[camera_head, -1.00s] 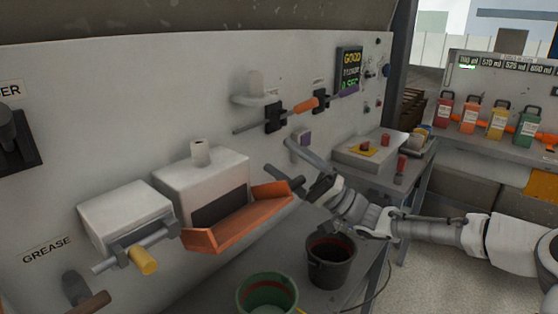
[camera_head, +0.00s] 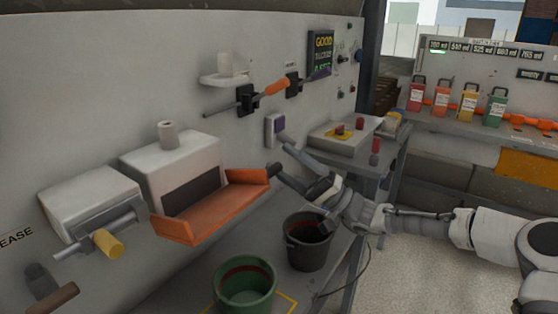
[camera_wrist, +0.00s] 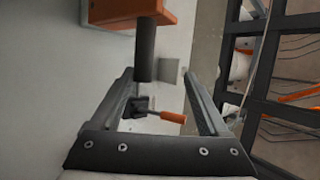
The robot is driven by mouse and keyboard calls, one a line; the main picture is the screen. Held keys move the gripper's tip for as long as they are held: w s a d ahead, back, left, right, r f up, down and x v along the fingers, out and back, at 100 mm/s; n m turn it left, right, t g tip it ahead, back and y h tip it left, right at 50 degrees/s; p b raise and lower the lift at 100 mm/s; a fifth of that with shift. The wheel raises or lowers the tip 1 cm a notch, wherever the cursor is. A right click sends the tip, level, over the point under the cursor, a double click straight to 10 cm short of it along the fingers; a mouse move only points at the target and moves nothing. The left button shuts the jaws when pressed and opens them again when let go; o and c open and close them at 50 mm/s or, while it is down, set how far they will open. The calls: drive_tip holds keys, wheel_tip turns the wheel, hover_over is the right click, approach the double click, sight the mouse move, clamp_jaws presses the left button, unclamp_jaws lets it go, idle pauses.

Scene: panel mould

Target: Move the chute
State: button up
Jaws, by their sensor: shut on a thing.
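The chute (camera_head: 215,212) is an orange open trough on the front of a white box (camera_head: 170,165) on the panel. A dark handle sticks out at its right end. In the wrist view the chute's orange end (camera_wrist: 130,14) is at the top, with the black handle (camera_wrist: 145,50) pointing down between the finger ends. My gripper (camera_head: 292,170) is at the chute's right end, and its fingers (camera_wrist: 158,78) also show in the wrist view. It is shut on the chute's handle. The exact contact is hard to see.
A green bucket (camera_head: 245,285) and a black bucket (camera_head: 309,245) stand below the chute. A unit with a yellow-ended bar (camera_head: 107,243) is at left. An orange-handled lever (camera_head: 270,88) is above. A bench with a white block (camera_head: 342,138) is behind my gripper.

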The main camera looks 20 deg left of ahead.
drive_tip(key=w+d+f+b, duration=0.2)
drive_tip(key=d+f+b, duration=0.2)
drive_tip(key=d+f, duration=0.2)
drive_tip(key=shift+w+f+b, duration=0.25)
drive_tip(key=shift+f+b, duration=0.05)
drive_tip(key=shift+f, duration=1.1)
